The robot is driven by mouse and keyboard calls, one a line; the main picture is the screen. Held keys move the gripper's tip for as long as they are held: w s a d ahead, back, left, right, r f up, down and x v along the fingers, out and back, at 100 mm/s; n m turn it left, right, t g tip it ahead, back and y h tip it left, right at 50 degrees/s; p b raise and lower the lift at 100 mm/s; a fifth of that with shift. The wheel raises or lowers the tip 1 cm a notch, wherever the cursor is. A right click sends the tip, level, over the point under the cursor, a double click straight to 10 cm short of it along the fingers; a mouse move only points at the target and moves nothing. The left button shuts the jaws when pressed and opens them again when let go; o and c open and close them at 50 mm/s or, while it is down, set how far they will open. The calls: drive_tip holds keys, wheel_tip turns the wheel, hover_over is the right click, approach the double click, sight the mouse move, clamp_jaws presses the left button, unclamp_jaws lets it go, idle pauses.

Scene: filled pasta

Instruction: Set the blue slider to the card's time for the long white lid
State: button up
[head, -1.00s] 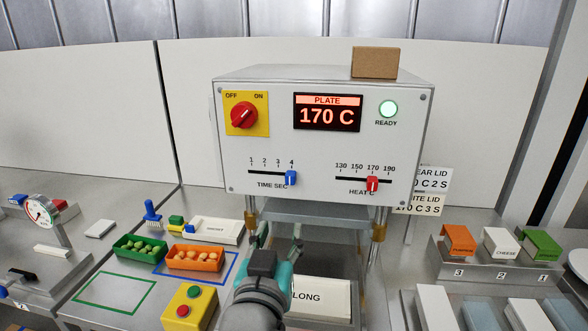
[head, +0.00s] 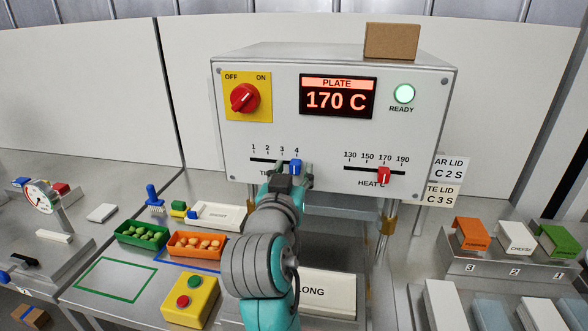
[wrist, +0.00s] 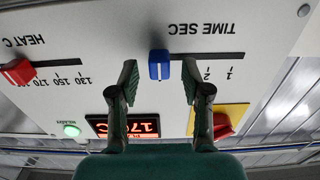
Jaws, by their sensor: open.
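The blue slider (head: 296,167) sits at the 4 end of the TIME SEC scale on the machine's front panel (head: 330,140). It also shows upside down in the wrist view (wrist: 159,65). My gripper (head: 294,176) is open in front of the panel, and in the wrist view (wrist: 160,82) its fingers appear on either side of the slider. I cannot tell whether they touch it. The card (head: 445,182) behind the machine is partly hidden; its lower part reads "TE LID" and "C 3 S". A white block marked LONG (head: 328,292) lies below the machine.
The red heat slider (head: 383,176) stands near 170 on the right. The red knob (head: 245,98) is at upper left, and the plate display (head: 337,96) reads 170 C. The green ready lamp (head: 404,93) is lit. Green (head: 142,235) and orange (head: 197,246) trays hold pasta.

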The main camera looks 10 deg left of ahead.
drive_tip(key=shift+w, duration=0.65)
clamp_jaws()
drive_tip(key=a, duration=0.3)
unclamp_jaws()
